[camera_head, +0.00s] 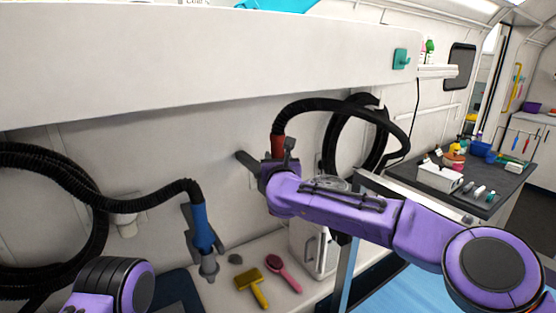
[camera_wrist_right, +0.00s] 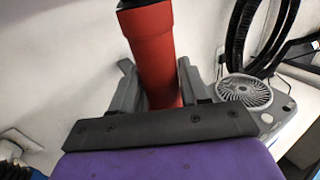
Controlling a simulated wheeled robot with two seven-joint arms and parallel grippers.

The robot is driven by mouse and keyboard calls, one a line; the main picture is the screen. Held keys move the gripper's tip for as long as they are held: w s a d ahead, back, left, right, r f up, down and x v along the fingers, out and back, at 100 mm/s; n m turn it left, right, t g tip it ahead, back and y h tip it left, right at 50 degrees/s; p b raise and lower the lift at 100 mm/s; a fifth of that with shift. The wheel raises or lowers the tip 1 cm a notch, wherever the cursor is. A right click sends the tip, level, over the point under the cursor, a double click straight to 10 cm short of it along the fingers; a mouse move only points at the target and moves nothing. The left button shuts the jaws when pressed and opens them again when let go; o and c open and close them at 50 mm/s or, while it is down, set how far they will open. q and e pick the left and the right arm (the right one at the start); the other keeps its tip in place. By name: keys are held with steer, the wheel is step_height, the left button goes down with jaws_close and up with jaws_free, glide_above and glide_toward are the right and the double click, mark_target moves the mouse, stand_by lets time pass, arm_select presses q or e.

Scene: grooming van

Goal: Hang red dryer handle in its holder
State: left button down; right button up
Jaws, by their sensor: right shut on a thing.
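The red dryer handle (camera_head: 278,146) is upright at the end of a black ribbed hose, in front of the white wall. My right gripper (camera_head: 274,164) is shut on it. In the right wrist view the red handle (camera_wrist_right: 156,60) stands between the two grey fingers, slightly tilted, with its lower end hidden by the gripper body. A blue dryer handle (camera_head: 201,229) sits in a grey holder at the lower left. I cannot clearly make out the red handle's holder. Only a purple link of my left arm shows at the bottom left; its gripper is out of view.
Black hose coils (camera_head: 345,140) hang on the wall behind my right arm. A round white fan grille (camera_wrist_right: 245,91) is right of the gripper. A yellow brush (camera_head: 252,287) and a pink brush (camera_head: 283,272) lie on the ledge below. A dark counter (camera_head: 500,190) with bottles is at right.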

steer(key=o, duration=1.2)
steer(key=shift+s, duration=0.1)
steer(key=o, duration=0.5)
steer(key=shift+s+f+b, duration=0.1)
steer(key=shift+s+b, duration=0.4)
steer(key=shift+b, duration=0.1)
steer(key=s+b, duration=0.2)
steer(key=s, duration=0.1)
steer(key=s+d+b, duration=0.1)
steer(key=s+b, duration=0.1)
steer(key=s, duration=0.1)
steer(key=s+b, duration=0.2)
steer(key=s, duration=0.1)
steer(key=shift+d, duration=0.2)
